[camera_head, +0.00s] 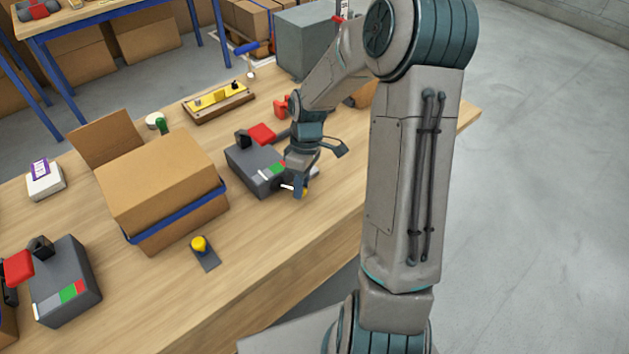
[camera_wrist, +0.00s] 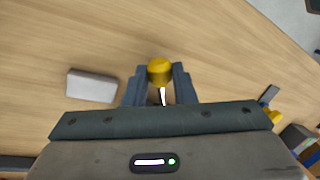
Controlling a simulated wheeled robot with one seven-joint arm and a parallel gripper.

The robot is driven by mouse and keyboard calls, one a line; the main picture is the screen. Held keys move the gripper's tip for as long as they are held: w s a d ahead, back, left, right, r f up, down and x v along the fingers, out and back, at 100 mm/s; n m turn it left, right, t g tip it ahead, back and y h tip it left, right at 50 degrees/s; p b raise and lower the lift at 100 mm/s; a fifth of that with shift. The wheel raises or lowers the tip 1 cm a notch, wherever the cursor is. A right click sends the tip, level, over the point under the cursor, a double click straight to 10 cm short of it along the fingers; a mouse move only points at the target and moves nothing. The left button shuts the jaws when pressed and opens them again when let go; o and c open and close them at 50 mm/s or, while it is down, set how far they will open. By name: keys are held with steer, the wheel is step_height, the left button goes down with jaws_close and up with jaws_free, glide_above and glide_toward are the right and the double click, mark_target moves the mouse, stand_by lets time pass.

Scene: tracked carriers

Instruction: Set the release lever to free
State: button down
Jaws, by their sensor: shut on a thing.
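My gripper (camera_head: 299,187) is low over the table at the front right end of a grey unit (camera_head: 243,163) with white, green and red marks on its top. In the wrist view, my gripper (camera_wrist: 159,84) is shut on a yellow knob (camera_wrist: 160,70), with a finger on each side. A thin white stem (camera_wrist: 163,97) runs from the knob back toward the palm. In the head view the knob mostly hides behind the fingers, so I cannot tell how the lever stands against the marks.
A strapped cardboard box (camera_head: 165,185) stands left of the grey unit. A dark plate with a yellow button (camera_head: 199,244) lies in front. A second grey unit (camera_head: 66,283) is at the lower left. Bare wooden table (camera_head: 290,240) lies toward the front edge.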

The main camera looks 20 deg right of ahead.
steer(key=shift+w+d+r, duration=0.1)
steer(key=shift+w+d, duration=0.15)
steer(key=shift+w, duration=0.15)
steer(key=c, duration=1.2)
jaws_free()
steer(key=shift+d, duration=0.1)
steer(key=v, duration=1.3)
steer(key=shift+r+p, duration=0.3)
steer(key=shift+p, duration=0.05)
